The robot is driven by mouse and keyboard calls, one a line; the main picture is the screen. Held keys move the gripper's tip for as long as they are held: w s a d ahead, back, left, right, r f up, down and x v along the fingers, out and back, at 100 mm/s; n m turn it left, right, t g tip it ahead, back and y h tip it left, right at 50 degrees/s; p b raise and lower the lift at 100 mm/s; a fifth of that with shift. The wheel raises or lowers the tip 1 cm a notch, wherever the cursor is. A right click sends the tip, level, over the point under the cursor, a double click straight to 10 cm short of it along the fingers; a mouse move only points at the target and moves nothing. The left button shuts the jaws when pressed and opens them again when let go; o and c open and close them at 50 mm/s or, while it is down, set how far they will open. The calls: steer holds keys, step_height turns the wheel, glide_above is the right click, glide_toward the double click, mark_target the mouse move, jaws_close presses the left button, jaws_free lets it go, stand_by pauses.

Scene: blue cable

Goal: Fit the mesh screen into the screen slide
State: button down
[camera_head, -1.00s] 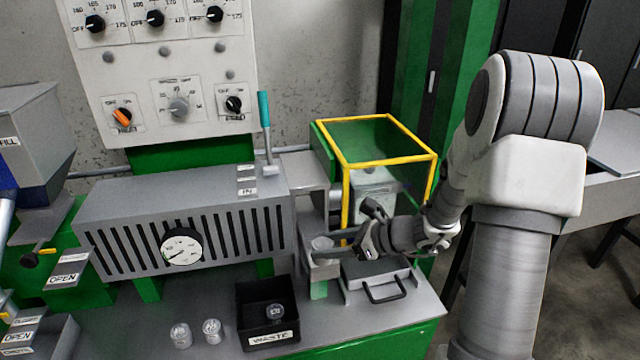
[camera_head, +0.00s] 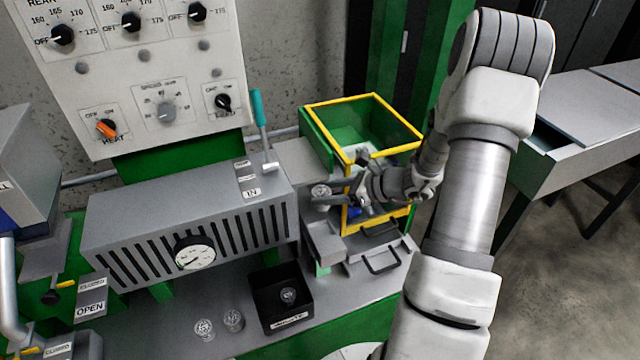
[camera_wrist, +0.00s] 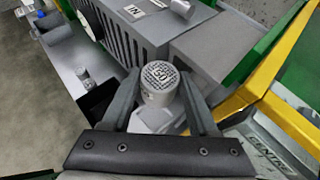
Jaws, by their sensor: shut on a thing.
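The mesh screen (camera_wrist: 159,84) is a small, short metal cylinder with a mesh top and a dark marking. It sits between the two fingertips of my gripper (camera_wrist: 163,92), which is shut on it. In the head view, the screen (camera_head: 321,191) is held upright beside the right end of the grey slotted machine. My gripper (camera_head: 335,195) reaches in from the right. A grey block (camera_head: 323,242), which looks like the screen slide, juts out lower down, below the screen. The screen looks raised above it. Its opening cannot be made out.
A yellow-framed clear guard (camera_head: 362,98) stands close to my gripper on the right. A black waste bin (camera_head: 262,316) holds one screen. Two more screens (camera_head: 204,328) stand left of it. A teal-handled lever (camera_head: 259,108) rises behind. Black drawer-like handles (camera_head: 381,262) lie in front of the guard.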

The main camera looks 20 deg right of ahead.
steer(key=shift+f+b, duration=4.15)
steer(key=shift+f, duration=1.35)
steer(key=shift+f+b, duration=0.45)
steer(key=shift+c, duration=0.4)
jaws_free()
steer(key=p+v, duration=0.1)
steer(key=v, duration=1.6)
steer(key=shift+s+d, duration=0.2)
